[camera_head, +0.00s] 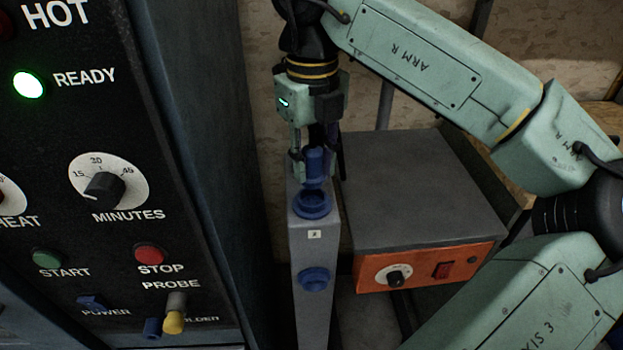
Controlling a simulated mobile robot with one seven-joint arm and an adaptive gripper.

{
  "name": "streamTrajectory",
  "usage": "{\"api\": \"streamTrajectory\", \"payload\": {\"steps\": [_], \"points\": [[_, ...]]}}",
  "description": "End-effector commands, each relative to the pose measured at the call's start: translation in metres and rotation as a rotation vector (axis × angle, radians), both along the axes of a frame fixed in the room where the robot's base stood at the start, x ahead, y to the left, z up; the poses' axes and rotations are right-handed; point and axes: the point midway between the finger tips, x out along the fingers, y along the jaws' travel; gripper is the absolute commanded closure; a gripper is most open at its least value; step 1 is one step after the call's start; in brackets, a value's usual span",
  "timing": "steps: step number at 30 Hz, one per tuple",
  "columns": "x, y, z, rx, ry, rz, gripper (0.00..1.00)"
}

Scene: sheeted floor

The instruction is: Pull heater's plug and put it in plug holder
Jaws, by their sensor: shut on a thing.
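My gripper (318,160) points down over the top of a narrow grey post (307,243). It is shut on a blue cylindrical piece, which looks like the plug (315,166). The plug is upright, just above or at a round blue socket (313,205) on the post's upper face. I cannot tell whether the two touch. A second blue round fitting (314,279) is lower on the post's front. A grey box with an orange front panel (424,268), a knob and a red switch stands right of the post; it may be the heater. The cable is not clearly visible.
A large dark control panel (120,130) with a lit green READY lamp (28,85) fills the left. A yellow-tipped probe (174,314) sits low on it, near blue fittings. My arm crosses the right side. A wall closes the back.

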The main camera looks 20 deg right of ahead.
Motion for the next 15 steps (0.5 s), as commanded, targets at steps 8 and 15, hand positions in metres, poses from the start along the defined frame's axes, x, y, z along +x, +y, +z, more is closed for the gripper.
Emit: {"api": "streamTrajectory", "payload": {"steps": [8, 15], "points": [[0.0, 0.0001, 0.0026, 0.0, 0.0, 0.0, 1.0], [0.0, 0.0, 0.0061, 0.0, 0.0, 0.0, 1.0]]}}
